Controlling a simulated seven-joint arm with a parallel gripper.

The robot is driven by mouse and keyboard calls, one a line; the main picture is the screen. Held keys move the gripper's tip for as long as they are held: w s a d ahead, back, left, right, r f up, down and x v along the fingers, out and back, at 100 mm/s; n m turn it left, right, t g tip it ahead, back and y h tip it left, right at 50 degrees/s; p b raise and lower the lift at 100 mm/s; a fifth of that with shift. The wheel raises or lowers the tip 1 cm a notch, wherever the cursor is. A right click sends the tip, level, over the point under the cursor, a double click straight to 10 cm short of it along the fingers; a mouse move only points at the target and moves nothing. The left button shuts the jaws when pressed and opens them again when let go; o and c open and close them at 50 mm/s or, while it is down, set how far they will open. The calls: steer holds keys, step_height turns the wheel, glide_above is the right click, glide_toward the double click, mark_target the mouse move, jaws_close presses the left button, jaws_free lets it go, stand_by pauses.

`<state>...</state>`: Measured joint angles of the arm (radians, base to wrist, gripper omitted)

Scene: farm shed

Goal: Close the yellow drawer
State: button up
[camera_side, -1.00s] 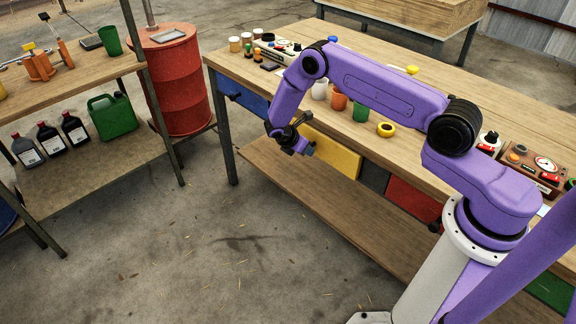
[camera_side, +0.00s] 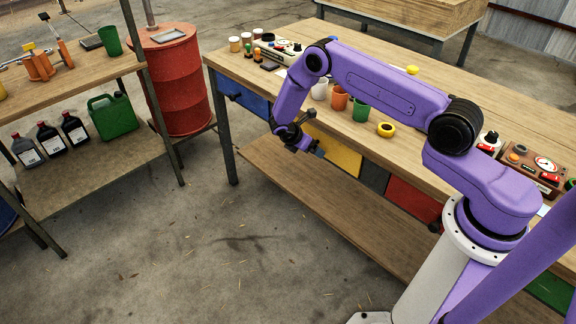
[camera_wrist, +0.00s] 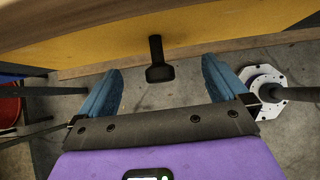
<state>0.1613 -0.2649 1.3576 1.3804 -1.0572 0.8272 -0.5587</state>
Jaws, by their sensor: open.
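The yellow drawer (camera_side: 340,157) is under the front edge of the workbench, partly hidden by my gripper (camera_side: 318,153). I cannot tell how far it stands out from the bench. In the wrist view, its yellow front (camera_wrist: 215,42) runs across the top, with a black handle (camera_wrist: 158,62) sticking out. My gripper (camera_wrist: 162,76) is open and empty. Its two blue fingers point at the drawer front, one on each side of the handle, with gaps between them and the handle.
A blue drawer (camera_side: 245,98) is left of the yellow one; a grey panel (camera_side: 374,177) and a red drawer (camera_side: 410,203) are to the right. The bench top holds cups, a yellow ring (camera_side: 386,130) and instruments. A lower shelf (camera_side: 330,205) runs below. The floor in front is clear.

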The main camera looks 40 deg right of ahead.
steer(key=v, duration=0.7)
stand_by(0.6)
steer(key=shift+a, duration=0.1)
steer(key=s+a+r+m+t+y, duration=0.1)
steer(key=s+a+r+m+y, duration=0.1)
steer(key=s+a+r, duration=0.55)
steer(key=s+a+r+m+y, duration=0.15)
steer(key=s+a+r, duration=0.35)
steer(key=r, duration=0.5)
steer(key=s+r+m+y, duration=0.1)
steer(key=s+r+y, duration=0.1)
steer(key=s, duration=1.1)
steer(key=s+d+r+m+y, duration=0.1)
steer(key=s+r+y, duration=0.2)
steer(key=s, duration=1)
step_height(320, 180, up, 3)
steer(key=shift+f+g, duration=0.25)
steer(key=shift+g, duration=0.15)
